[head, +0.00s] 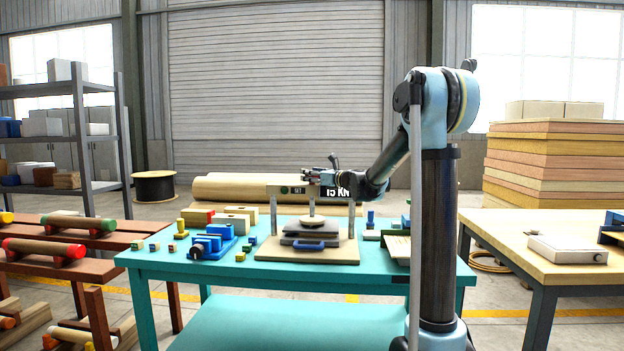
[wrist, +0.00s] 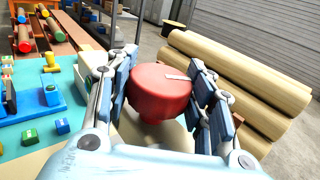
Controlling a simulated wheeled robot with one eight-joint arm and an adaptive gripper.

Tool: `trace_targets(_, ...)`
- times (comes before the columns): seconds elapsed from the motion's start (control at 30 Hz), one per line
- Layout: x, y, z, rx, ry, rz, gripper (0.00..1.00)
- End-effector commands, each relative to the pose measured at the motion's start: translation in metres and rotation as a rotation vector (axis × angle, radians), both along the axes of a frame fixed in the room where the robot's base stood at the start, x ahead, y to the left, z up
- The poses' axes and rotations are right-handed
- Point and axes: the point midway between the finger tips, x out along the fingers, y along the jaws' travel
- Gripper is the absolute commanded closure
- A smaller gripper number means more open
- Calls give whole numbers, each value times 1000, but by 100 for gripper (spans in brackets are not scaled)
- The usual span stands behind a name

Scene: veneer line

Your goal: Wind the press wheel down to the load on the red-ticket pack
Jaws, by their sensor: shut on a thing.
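The press stands on the teal table, with a pale base board (head: 265,250), two grey posts and a crossbeam marked "SET" and "15 KN" (head: 337,193). A round red wheel or knob (wrist: 160,92) with a pale mark on top sits between my fingers in the wrist view. My gripper (head: 318,177) is shut on it above the crossbeam; it also shows in the wrist view (wrist: 165,100). Under the press screw, a round pale plate (head: 311,221) rests over a dark grey stack (head: 305,234) with a blue handle (head: 308,245). I cannot make out a red ticket.
A blue fixture (head: 212,243) and several small coloured blocks lie left of the press on the teal table (head: 175,266). Long tan rolls (head: 235,188) lie behind. A wooden-topped table (head: 510,235) stands at right, and a rack with rollers (head: 40,248) at left.

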Motion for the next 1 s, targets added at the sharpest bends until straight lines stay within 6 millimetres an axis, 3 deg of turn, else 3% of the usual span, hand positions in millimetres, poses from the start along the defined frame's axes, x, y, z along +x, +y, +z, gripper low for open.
trace_targets(0.57,2,-2,1,1,0,-91,76)
trace_targets(0.6,2,-2,1,1,0,-90,43)
trace_targets(0.67,2,-1,1,1,1,-90,31)
trace_targets(1.0,0,-1,0,0,0,-88,31)
